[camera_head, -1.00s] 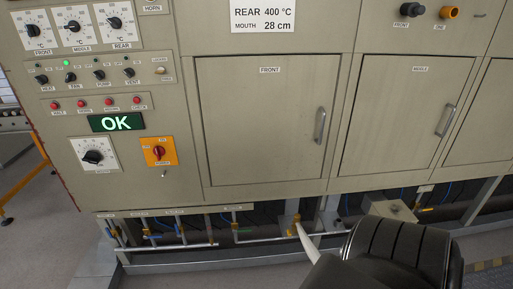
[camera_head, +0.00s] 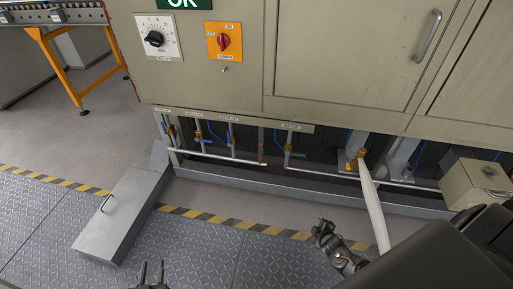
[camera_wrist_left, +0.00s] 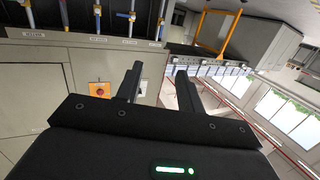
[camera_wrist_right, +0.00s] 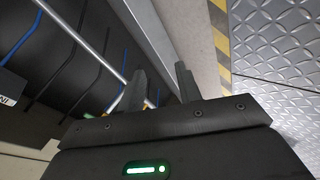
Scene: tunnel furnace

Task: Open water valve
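Several pipe valves sit in the recess under the furnace, below small labels too small to read. A green-handled valve (camera_head: 298,155) stands to the right of the blue-handled valves (camera_head: 198,134). I cannot tell which one is the water valve. The blue-handled valves also show upside down at the top of the left wrist view (camera_wrist_left: 131,16). My left gripper (camera_head: 151,270) is at the bottom edge of the head view, open, empty and apart from the valves. My right gripper (camera_head: 322,228) is in front of the low sill, right of the green-handled valve; it is open and empty (camera_wrist_right: 160,75).
A low metal sill (camera_head: 300,190) runs before the pipes. A grey box with a handle (camera_head: 125,215) lies on the floor at left. A yellow pipe fitting (camera_head: 356,158) and a beige box (camera_head: 475,183) are at right. An orange-legged conveyor (camera_head: 62,70) stands back left.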

